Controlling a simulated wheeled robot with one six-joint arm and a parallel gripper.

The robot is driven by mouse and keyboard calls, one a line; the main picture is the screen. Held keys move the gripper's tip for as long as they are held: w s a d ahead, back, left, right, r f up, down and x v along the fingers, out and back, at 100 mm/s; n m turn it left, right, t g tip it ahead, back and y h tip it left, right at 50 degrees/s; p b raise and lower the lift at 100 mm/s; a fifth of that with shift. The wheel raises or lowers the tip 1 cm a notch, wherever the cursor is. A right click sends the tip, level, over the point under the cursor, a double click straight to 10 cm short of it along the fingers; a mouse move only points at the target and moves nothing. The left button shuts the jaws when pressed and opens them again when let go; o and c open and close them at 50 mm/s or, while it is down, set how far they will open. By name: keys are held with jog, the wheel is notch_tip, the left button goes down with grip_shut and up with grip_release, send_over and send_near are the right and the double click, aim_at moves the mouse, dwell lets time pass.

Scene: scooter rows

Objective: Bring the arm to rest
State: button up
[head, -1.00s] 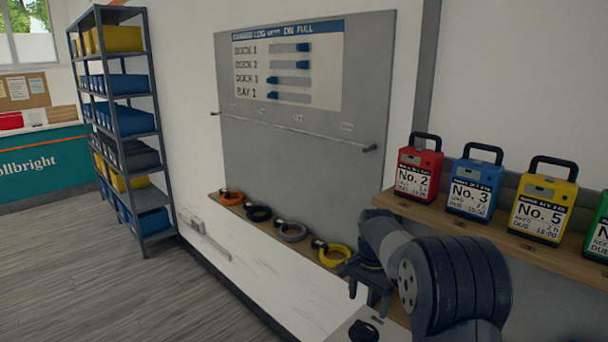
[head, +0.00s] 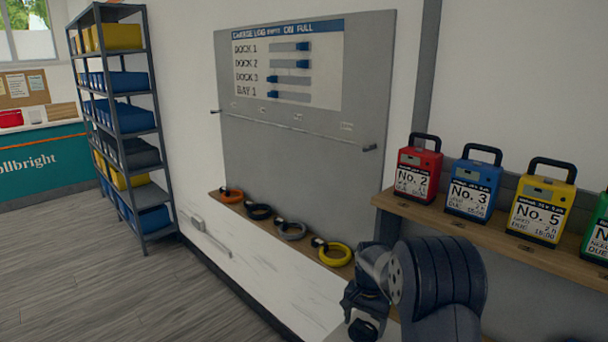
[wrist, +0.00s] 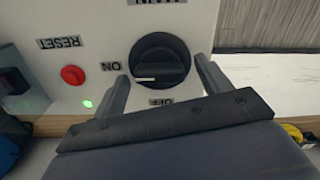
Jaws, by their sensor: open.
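My gripper (head: 362,306) is low in the head view, just above a black knob (head: 363,330) on a pale box (head: 338,334). In the wrist view my gripper (wrist: 160,72) is open, with one finger to each side of the same round black main knob (wrist: 160,62). I cannot tell whether the fingers touch it. The knob's white mark is at its left, on the side of the ON label (wrist: 110,66); the OFF label (wrist: 160,101) is below. Nothing is held.
A red reset button (wrist: 72,75) and a lit green lamp (wrist: 88,104) are on the box. A wooden shelf (head: 400,203) with red, blue, yellow and green battery packs stands right. Coloured rings lie on a low ledge (head: 240,210). Floor (head: 120,285) at left is clear.

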jog(key=n+p, duration=0.1)
jog(key=n, duration=0.6)
jog(key=shift+p, duration=0.3)
jog(key=n+p, duration=0.1)
jog(key=n, duration=0.3)
jog(key=shift+r, duration=0.1)
jog(key=n+p, duration=0.2)
jog(key=n, duration=0.1)
jog(key=shift+n, duration=0.4)
jog(key=shift+r, duration=1.1)
